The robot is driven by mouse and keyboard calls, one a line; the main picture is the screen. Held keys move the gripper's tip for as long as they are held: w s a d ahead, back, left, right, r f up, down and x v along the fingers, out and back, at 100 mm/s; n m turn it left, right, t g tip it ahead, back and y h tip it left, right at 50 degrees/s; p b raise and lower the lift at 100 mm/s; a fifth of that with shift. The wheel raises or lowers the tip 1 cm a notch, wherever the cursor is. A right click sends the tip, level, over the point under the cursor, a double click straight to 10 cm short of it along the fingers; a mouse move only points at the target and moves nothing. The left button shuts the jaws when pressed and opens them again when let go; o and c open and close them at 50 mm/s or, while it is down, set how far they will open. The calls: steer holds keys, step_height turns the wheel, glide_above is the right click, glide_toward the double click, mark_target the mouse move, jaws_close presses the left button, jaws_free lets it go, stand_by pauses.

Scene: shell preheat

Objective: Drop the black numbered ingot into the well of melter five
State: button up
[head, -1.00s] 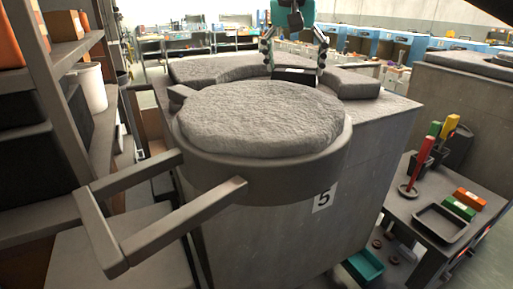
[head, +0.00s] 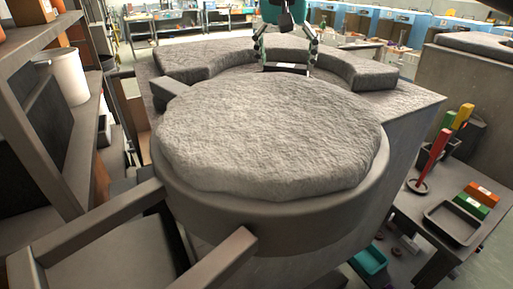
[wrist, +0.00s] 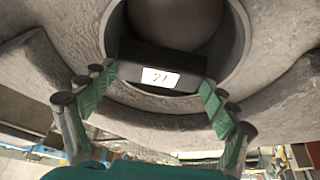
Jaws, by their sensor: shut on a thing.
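The black ingot (wrist: 130,62), with a white label that seems to read 21, is between the fingers of my gripper (wrist: 158,80), which is shut on it. In the wrist view the ingot overlaps the round well (wrist: 238,72) of the grey melter; its depth relative to the rim is hard to tell. In the head view my gripper (head: 287,66) holds the ingot (head: 285,69) beyond a big round lid-like part (head: 265,135) with a rough grey face. That part hides the well there. The melter's body (head: 400,150) shows at right; its number is not visible now.
A shelf rack with a white container (head: 68,76) stands close at left. A bar handle (head: 100,225) juts from the round part toward me. At right a low table holds a dark tray (head: 452,222), coloured blocks (head: 477,195) and a red upright tool (head: 432,158).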

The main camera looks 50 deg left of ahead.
steer(key=shift+f, duration=0.95)
steer(key=o, duration=1.4)
steer(key=shift+c, duration=0.2)
steer(key=v, duration=1.2)
steer(key=shift+d, duration=0.1)
